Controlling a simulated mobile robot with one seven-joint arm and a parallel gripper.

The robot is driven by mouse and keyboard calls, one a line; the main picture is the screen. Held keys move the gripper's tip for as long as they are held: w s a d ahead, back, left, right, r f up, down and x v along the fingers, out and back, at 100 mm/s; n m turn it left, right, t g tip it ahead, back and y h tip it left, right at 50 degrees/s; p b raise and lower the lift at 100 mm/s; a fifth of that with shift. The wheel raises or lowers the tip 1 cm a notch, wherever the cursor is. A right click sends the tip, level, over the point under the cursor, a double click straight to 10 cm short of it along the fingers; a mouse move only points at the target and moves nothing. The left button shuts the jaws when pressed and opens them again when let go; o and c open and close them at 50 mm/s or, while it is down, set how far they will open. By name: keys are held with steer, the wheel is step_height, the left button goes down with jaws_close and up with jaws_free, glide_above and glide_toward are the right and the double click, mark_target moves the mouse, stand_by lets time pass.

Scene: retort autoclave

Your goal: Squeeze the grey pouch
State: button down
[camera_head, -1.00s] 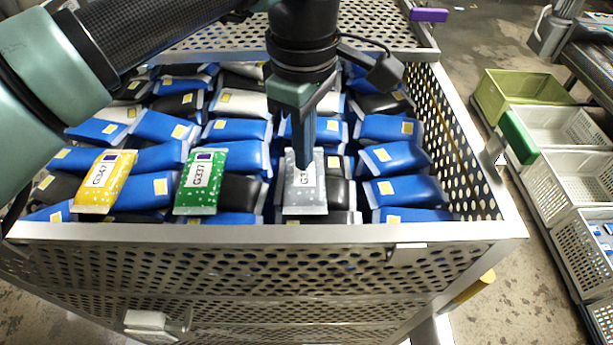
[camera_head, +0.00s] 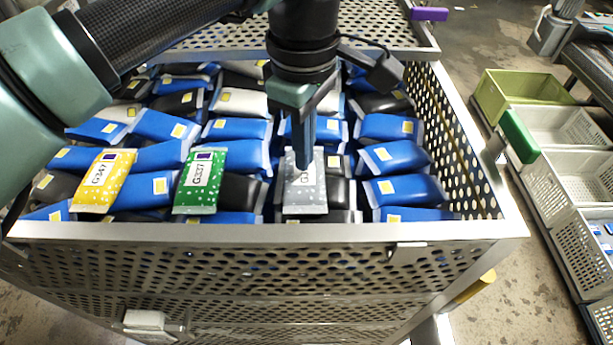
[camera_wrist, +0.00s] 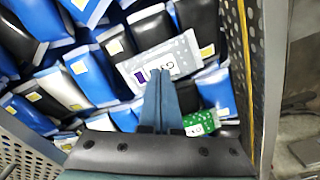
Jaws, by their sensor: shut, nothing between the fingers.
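The grey pouch (camera_head: 305,190) is speckled with a white label and lies on top of the other pouches near the front wall of the basket. It also shows in the wrist view (camera_wrist: 185,52). My gripper (camera_head: 303,162) points down with its fingers closed together, and the tips are over or against the pouch's label. In the wrist view the shut fingers (camera_wrist: 160,78) overlap the pouch and cover part of its label. I cannot tell whether the tips press on it. Nothing shows between the fingers.
A perforated metal basket (camera_head: 300,233) holds many blue, black and white pouches. A green pouch (camera_head: 200,183) and a yellow pouch (camera_head: 103,183) lie to the left of the grey one. Crates (camera_head: 560,125) stand on the floor at right. The basket's walls rise around the pouches.

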steer(key=shift+f+b, duration=0.5)
steer(key=shift+f, duration=0.2)
steer(key=shift+s+f, duration=0.25)
steer(key=shift+f, duration=0.1)
stand_by(1.1)
steer(key=shift+w+r+p, duration=0.2)
steer(key=shift+r+p, duration=0.45)
steer(key=shift+r, duration=0.6)
step_height(320, 180, up, 6)
steer(key=p, duration=0.4)
